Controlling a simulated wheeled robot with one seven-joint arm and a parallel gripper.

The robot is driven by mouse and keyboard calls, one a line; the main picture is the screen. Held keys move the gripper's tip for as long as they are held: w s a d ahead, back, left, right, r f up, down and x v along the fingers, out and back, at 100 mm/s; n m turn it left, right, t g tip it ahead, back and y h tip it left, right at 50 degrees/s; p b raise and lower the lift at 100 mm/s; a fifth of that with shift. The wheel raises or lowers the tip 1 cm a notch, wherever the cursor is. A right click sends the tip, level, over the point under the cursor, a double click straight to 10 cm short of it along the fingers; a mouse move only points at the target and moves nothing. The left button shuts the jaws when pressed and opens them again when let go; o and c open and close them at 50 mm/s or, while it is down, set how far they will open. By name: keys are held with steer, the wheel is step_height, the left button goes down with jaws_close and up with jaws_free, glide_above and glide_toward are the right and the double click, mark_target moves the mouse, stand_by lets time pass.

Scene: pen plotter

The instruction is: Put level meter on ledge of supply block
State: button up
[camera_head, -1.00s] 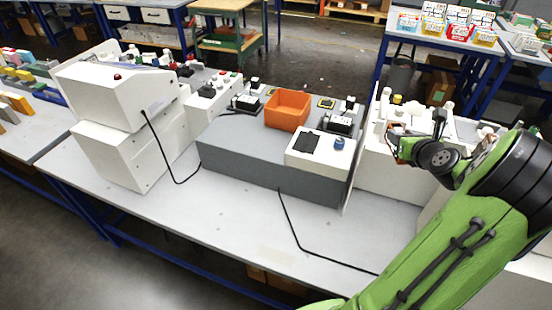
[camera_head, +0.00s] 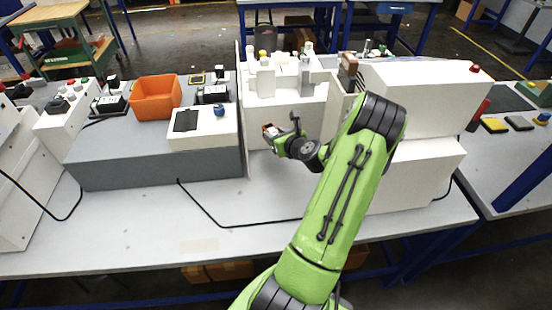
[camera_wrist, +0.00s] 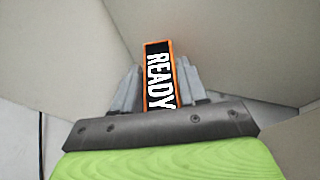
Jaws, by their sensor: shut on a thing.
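My gripper (camera_head: 278,138) is shut on a small black block with an orange edge and the white word READY, which I take as the level meter (camera_wrist: 159,68). The wrist view shows the block upright between the two grey fingers (camera_wrist: 160,90). In the head view only a little orange and white of the level meter (camera_head: 269,130) shows beside the gripper. The gripper is in front of a white block (camera_head: 258,112) with several white upright parts on top. This may be the supply block; I see no label on it. Its ledge cannot be made out clearly.
A grey block (camera_head: 150,167) with an orange bin (camera_head: 157,98) stands to the left. A large white housing (camera_head: 425,100) stands on the right, close to my arm. Black cables (camera_head: 215,218) lie on the table. The table front (camera_head: 130,235) is mostly clear.

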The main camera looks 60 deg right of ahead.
step_height(320, 180, down, 9)
steer(key=shift+r+b, duration=0.15)
steer(key=shift+b, duration=1.1)
steer(key=shift+r, duration=0.1)
steer(key=o, duration=1.2)
steer(key=shift+c, duration=0.2)
steer(key=shift+s+r, duration=0.1)
steer(key=shift+s, duration=0.15)
steer(key=p+v, duration=0.1)
steer(key=v, duration=1)
steer(key=shift+r, duration=0.1)
steer(key=shift+s+a+r, duration=0.1)
steer(key=shift+a, duration=0.1)
